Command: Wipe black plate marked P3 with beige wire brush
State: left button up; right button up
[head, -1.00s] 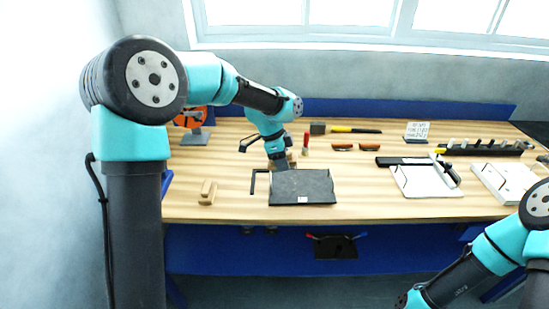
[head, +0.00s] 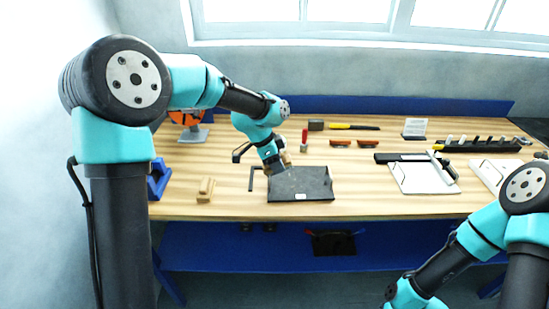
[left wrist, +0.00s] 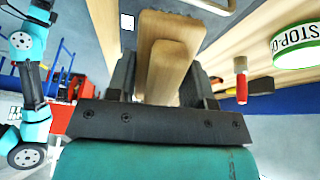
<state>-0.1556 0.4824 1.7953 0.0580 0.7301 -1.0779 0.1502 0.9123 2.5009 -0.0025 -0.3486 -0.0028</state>
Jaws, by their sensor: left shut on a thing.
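The black plate (head: 318,180) lies flat near the front of the bench in the head view, with a small white label on its front edge too small to read. My left gripper (head: 273,165) is tilted at the plate's back left corner. It is shut on the beige wire brush (head: 286,158), whose wooden body (left wrist: 165,62) fills the space between the fingers (left wrist: 163,88) in the left wrist view.
A beige wooden block (head: 205,190) lies left of the plate, and a thin black bracket (head: 251,178) lies beside it. A red-handled tool (head: 304,140) stands behind the plate. A white board (head: 424,178) lies to the right. The wood between plate and board is clear.

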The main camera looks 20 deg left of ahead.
aim_at(292, 161)
pick_arm(q)
jog(key=shift+x, duration=2)
jog(key=shift+c, duration=0.8)
jog(key=shift+s, duration=0.1)
jog(key=shift+w+d+r, duration=0.2)
jog(key=shift+d+r, duration=0.1)
jog(key=shift+d, duration=0.25)
jog(key=shift+w+d+r, duration=0.25)
jog(key=shift+d+r, duration=0.05)
jog(key=shift+d, duration=0.25)
jog(key=shift+w+d+r, duration=0.2)
jog(key=shift+d+r, duration=0.15)
jog(key=shift+d, duration=0.2)
jog(key=shift+w+a+r, duration=0.1)
jog(key=shift+w+a, duration=0.05)
jog(key=shift+w, duration=0.35)
jog(key=shift+w+a, duration=0.2)
jog(key=shift+w, duration=0.25)
jog(key=shift+a, duration=0.1)
